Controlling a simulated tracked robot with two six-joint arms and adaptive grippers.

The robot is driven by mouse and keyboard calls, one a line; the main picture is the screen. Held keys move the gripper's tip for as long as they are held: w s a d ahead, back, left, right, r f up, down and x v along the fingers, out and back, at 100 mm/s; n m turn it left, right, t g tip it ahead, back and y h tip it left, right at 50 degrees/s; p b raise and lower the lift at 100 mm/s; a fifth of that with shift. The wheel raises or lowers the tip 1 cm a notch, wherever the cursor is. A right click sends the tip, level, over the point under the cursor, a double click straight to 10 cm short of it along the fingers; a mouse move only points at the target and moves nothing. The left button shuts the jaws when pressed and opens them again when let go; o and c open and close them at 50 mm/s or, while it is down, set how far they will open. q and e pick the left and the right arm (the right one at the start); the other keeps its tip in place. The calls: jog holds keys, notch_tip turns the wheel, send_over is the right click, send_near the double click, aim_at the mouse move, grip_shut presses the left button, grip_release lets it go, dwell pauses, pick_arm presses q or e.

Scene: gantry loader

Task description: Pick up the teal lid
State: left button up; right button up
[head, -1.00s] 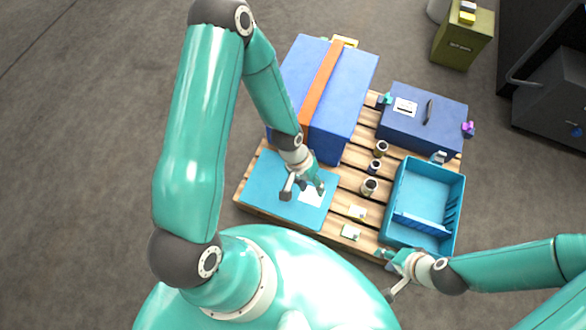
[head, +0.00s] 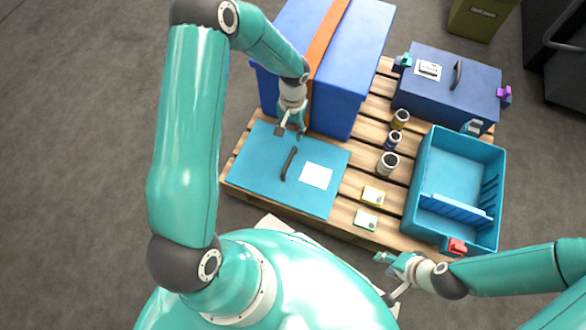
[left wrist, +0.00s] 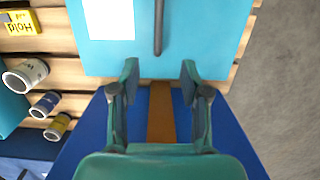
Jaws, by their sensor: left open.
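The teal lid (head: 255,185) lies flat at the near left of the pallet, with a dark bar handle (head: 289,163) and a white label (head: 317,175). In the head view my left gripper (head: 290,132) hangs over the lid's far edge, beside the strapped blue box. In the left wrist view the lid (left wrist: 205,40) and handle (left wrist: 158,27) lie ahead of my left gripper (left wrist: 160,78), whose fingers are apart and empty, with the handle roughly in line with the gap. My right gripper (head: 384,262) is off the pallet's near edge; its fingers are too small to judge.
A large blue box (head: 360,50) with an orange strap (head: 327,45) stands behind the lid. Right of it are several cans (head: 388,164), yellow-labelled blocks (head: 373,195), a teal tote (head: 455,165) with a red clip (head: 457,246), and a blue handled case (head: 445,85) on the pallet (head: 345,205).

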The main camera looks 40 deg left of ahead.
pick_arm(q)
jog(key=f+b, duration=0.1)
jog(key=f, duration=0.2)
jog(key=f+b, duration=0.1)
jog(key=f, duration=0.2)
jog(key=s+f+b, duration=0.1)
jog(key=f, duration=0.2)
jog(key=shift+s+d+f, duration=0.1)
jog(key=shift+d+f, duration=0.1)
jog(key=shift+f, duration=0.2)
jog(key=f+b, duration=0.2)
jog(key=f, duration=0.1)
jog(key=f+b, duration=0.1)
jog(key=f, duration=0.1)
jog(key=shift+s+d+f, duration=0.1)
jog(key=shift+s+d, duration=0.1)
jog(key=shift+s, duration=0.15)
jog(key=shift+c, duration=0.2)
grip_shut()
